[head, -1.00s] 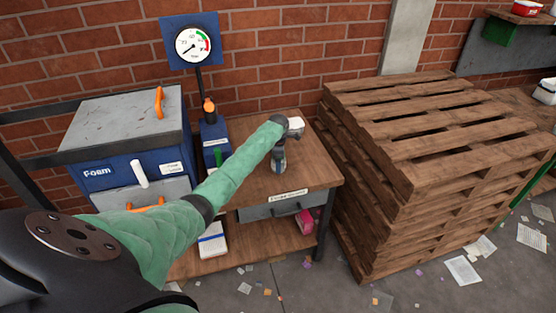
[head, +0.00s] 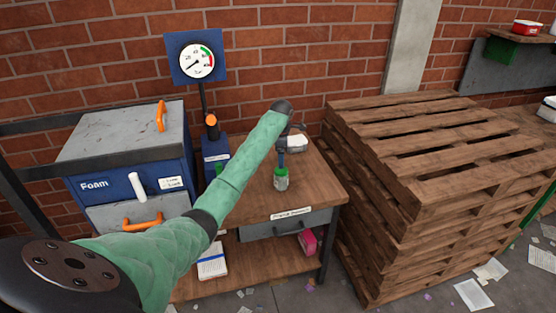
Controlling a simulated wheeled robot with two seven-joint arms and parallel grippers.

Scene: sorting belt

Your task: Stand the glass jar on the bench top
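The glass jar (head: 281,180), clear with green showing in it, is upright on the wooden bench top (head: 252,200), near its middle. My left arm reaches in from the left. Its dark gripper (head: 281,156) points down right above the jar, at or just over its top. The fingers are small and partly hidden by the wrist, so I cannot tell whether they are open or touch the jar. My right gripper is not in view.
A white item (head: 297,143) lies behind the jar. A blue stand with a gauge (head: 197,61) and an orange-topped bottle (head: 211,127) are at the back left. The blue Foam bin (head: 120,185) is on the left. Stacked pallets (head: 400,170) stand close on the right.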

